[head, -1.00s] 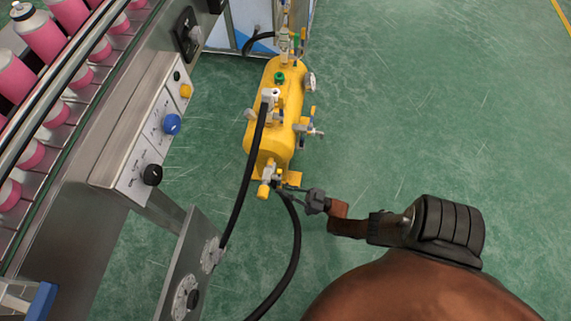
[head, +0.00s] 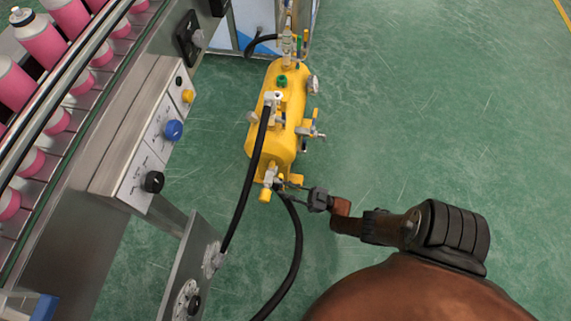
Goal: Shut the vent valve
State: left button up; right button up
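The yellow tank (head: 268,137) stands on the green floor in the middle of the head view, with several small valves and fittings on it. A valve fitting with a yellow part (head: 265,195) is at its near end. I cannot tell which fitting is the vent valve. My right gripper (head: 287,189) reaches in from the right, its fingertips close beside this near-end fitting. The fingers are small and overlap the fitting and hose, so I cannot tell whether they touch it or are shut. My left gripper is out of view.
Black hoses (head: 246,185) run from the tank toward the front. A steel machine panel with a blue knob (head: 173,130) and a black knob (head: 152,182) stands at left, beside pink cans (head: 42,40). The floor (head: 430,100) at right is clear.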

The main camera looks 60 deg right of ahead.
jog(key=shift+o, duration=0.9)
jog(key=shift+a, duration=0.1)
jog(key=s+d, duration=0.4)
jog(key=s, duration=0.8)
jog(key=shift+s+f, duration=0.2)
jog(key=shift+d, duration=0.1)
